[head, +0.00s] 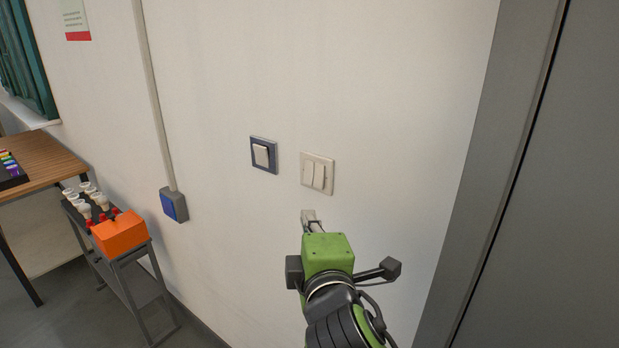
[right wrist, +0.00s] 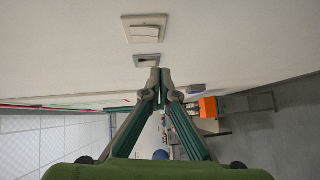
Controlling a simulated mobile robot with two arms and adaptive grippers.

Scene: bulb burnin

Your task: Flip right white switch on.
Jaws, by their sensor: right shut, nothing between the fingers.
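The white switch (head: 331,178) is a plate on the wall with two rockers side by side. Its right rocker (head: 319,176) is uncovered; I cannot tell from its tilt whether it is on. The white switch also shows at the top of the right wrist view (right wrist: 127,29). My right gripper (head: 311,216) is just below the white switch in the head view, apart from it, pointing toward the wall. Its fingertips meet in the right wrist view (right wrist: 160,73), shut and empty. My left gripper is in neither view.
A dark-framed single switch (head: 252,154) is on the wall left of the white switch. A blue and grey wall box (head: 173,205) hangs further left. A stand with an orange box (head: 120,234) and several bulbs is at left. A grey door frame (head: 490,150) is at right.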

